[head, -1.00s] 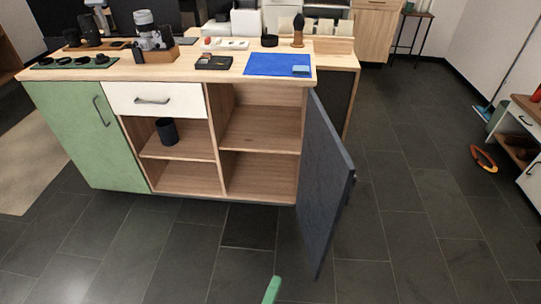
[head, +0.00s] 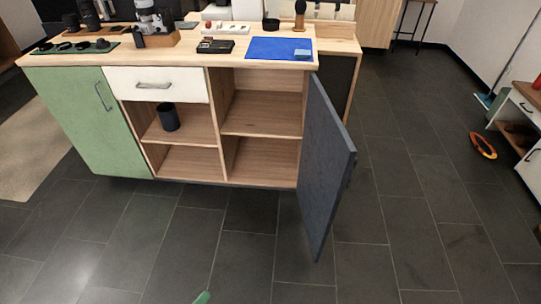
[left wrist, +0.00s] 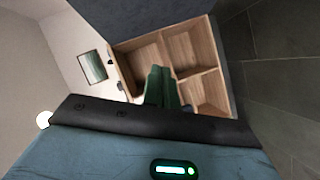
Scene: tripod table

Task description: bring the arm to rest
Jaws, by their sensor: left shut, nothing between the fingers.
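My left gripper (head: 203,297) barely shows as a green tip at the bottom edge of the head view, over the floor and in front of the cabinet. In the left wrist view its green fingers (left wrist: 160,72) are together, with nothing seen between them. Behind them in that view is the open wooden shelving (left wrist: 188,52). My right gripper is in neither view.
The cabinet's dark door (head: 326,165) stands open into the room, beside open shelves with a dark cup (head: 168,117). The green door (head: 90,120) and white drawer (head: 157,86) are shut. The tiled floor (head: 250,245) in front is clear.

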